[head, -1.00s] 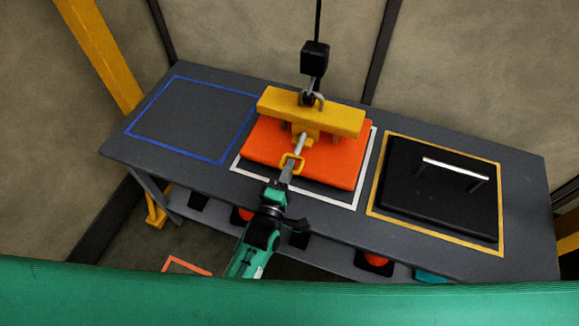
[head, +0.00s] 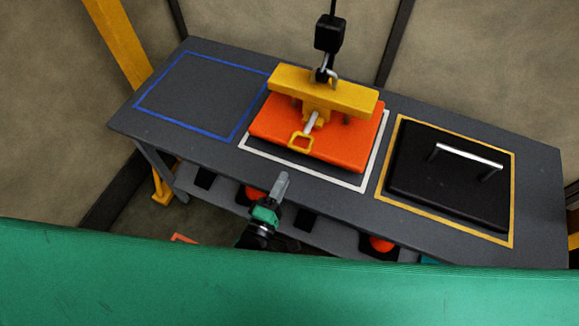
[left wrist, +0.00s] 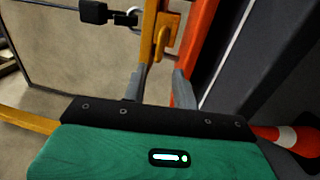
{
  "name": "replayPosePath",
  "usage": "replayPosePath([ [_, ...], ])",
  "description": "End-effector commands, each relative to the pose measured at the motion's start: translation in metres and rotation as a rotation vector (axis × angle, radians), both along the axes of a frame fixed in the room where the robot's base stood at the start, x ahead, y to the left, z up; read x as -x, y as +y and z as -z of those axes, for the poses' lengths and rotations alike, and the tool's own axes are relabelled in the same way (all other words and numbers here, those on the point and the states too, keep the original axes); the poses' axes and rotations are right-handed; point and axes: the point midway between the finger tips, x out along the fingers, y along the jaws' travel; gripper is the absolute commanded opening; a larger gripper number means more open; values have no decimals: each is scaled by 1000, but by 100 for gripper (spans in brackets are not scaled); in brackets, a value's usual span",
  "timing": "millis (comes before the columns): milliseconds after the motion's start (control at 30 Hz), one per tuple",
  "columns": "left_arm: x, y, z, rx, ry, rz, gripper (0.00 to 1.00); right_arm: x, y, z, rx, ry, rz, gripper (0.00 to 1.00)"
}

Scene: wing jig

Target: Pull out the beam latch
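The yellow lifting beam (head: 345,94) lies across the orange block (head: 265,122) on the table. The beam latch is a silver pin with a yellow ring handle (head: 301,146), sticking out of the beam's middle toward me. How deep the pin sits is unclear. My left gripper (head: 281,178) is in front of the ring, near the table's front edge, apart from it. In the left wrist view its fingers (left wrist: 160,82) are spread with nothing between them. The beam (left wrist: 150,35) and orange block (left wrist: 190,50) show beyond them. My right gripper is out of view.
A black hoist block (head: 329,34) hangs above the beam, hooked to it. A black plate with a silver handle (head: 465,155) lies in the yellow outline at right. The blue outline (head: 163,112) at left is empty. A shelf with orange items (head: 381,243) is below.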

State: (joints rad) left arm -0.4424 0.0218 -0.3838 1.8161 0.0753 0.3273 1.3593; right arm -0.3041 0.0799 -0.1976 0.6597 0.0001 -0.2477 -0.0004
Motion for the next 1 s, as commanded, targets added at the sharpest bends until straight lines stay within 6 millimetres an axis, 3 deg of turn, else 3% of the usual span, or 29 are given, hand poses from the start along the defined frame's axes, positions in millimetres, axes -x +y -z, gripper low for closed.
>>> replayPosePath([
  [100,19,6,5,-2,2,1,28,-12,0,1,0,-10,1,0],
  [300,33,11,5,0,0,1,28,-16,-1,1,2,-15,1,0],
  [900,35,11,5,0,0,0,28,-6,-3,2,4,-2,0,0],
  [1000,34,11,13,-23,11,0,28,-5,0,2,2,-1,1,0],
])
